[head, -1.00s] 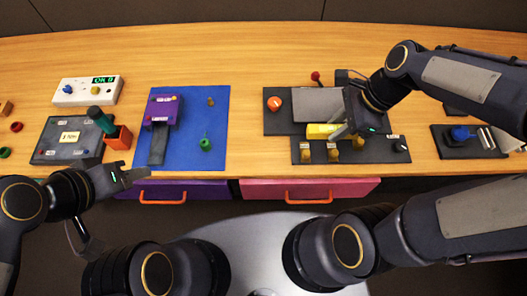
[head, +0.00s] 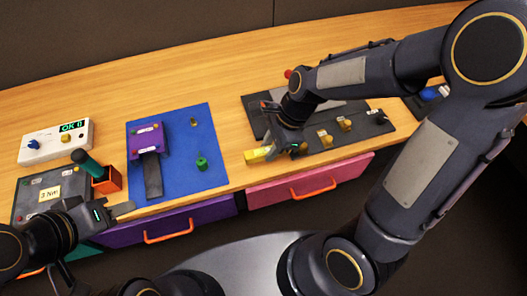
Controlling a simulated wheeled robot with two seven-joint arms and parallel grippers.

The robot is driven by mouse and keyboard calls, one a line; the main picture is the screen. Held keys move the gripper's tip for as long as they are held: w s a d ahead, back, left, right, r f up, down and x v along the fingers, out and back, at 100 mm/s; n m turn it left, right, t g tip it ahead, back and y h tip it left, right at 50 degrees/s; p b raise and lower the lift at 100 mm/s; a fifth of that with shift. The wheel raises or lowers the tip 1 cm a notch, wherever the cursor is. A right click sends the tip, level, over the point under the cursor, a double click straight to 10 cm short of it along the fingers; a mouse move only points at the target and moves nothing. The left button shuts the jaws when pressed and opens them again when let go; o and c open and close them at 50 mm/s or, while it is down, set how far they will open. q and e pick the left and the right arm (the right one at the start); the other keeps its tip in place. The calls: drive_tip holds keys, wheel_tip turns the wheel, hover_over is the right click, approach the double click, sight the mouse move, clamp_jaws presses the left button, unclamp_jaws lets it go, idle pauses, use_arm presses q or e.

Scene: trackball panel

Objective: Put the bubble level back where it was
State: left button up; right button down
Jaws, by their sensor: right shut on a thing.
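The yellow bubble level (head: 257,155) is at the left front corner of the dark panel (head: 355,139), near the table's front edge. My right gripper (head: 276,148) is shut on its right end, and the fingers hide part of it. I cannot tell whether the level touches the panel or the table or hangs just above. My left gripper (head: 122,209) is over the table's front edge, below the orange cup, and holds nothing that I can see; its jaw gap is not clear.
A blue mat (head: 205,140) with a purple device (head: 146,139) lies to the left. An orange cup (head: 106,180) with a green-handled tool stands further left. Brass pieces (head: 325,137) sit on the panel. A pink drawer (head: 268,192) is below the front edge.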

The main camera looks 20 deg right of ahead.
drive_tip(key=w+f, duration=0.2)
drive_tip(key=f, duration=0.1)
drive_tip(key=w+f, duration=0.1)
drive_tip(key=shift+w+a+f, duration=0.2)
drive_tip(key=shift+w+f, duration=0.15)
drive_tip(key=shift+f, duration=0.05)
drive_tip(key=shift+w+f+b, duration=0.15)
drive_tip(key=shift+f+b, duration=0.15)
drive_tip(key=shift+f, duration=1.35)
drive_tip(key=shift+f, duration=0.15)
drive_tip(key=c, duration=1.2)
unclamp_jaws()
